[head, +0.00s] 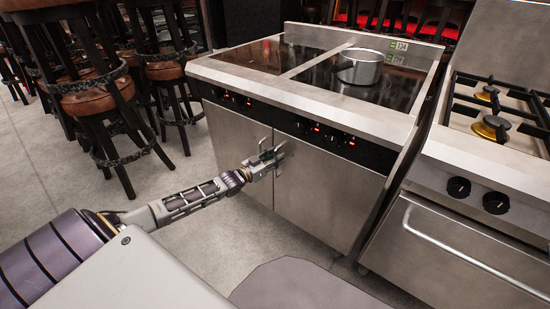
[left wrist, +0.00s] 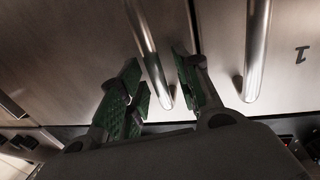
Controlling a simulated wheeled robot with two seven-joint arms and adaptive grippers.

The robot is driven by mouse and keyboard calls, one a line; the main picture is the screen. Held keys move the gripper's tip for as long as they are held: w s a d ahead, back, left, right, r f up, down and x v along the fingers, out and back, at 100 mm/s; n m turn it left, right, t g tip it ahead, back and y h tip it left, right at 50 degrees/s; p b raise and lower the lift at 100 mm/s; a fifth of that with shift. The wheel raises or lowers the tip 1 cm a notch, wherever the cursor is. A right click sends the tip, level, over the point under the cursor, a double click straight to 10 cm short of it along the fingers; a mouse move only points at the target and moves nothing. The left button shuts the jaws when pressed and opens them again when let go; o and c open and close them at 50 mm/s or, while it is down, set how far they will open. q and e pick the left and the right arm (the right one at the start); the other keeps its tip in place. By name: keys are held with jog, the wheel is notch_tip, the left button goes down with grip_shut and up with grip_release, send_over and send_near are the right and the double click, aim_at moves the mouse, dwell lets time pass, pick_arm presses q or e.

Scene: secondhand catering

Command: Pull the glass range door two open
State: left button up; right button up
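The glass-topped range (head: 262,86) stands ahead with two steel doors below its control strip. The right door (head: 325,195) and the left door (head: 235,140) both look shut. My left gripper (head: 272,158) is at the bar handles where the doors meet. In the left wrist view the scene is turned over, and a door marked 1 (left wrist: 303,54) is at right. Its handle (left wrist: 257,50) is outside my fingers. The other door's handle (left wrist: 148,50) lies between the green-padded fingers of my left gripper (left wrist: 158,75), with gaps visible on both sides. My right gripper is not in view.
A steel pot (head: 359,67) stands on the glass top. A gas range (head: 470,195) with a bar handle stands close on the right. Bar stools (head: 95,100) stand at the left. Grey floor (head: 200,235) is clear in front of the doors.

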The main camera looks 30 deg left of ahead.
pick_arm(q)
grip_shut()
jog(key=shift+s+d+p, duration=0.1)
jog(key=shift+s+p, duration=0.2)
jog(key=shift+p, duration=0.25)
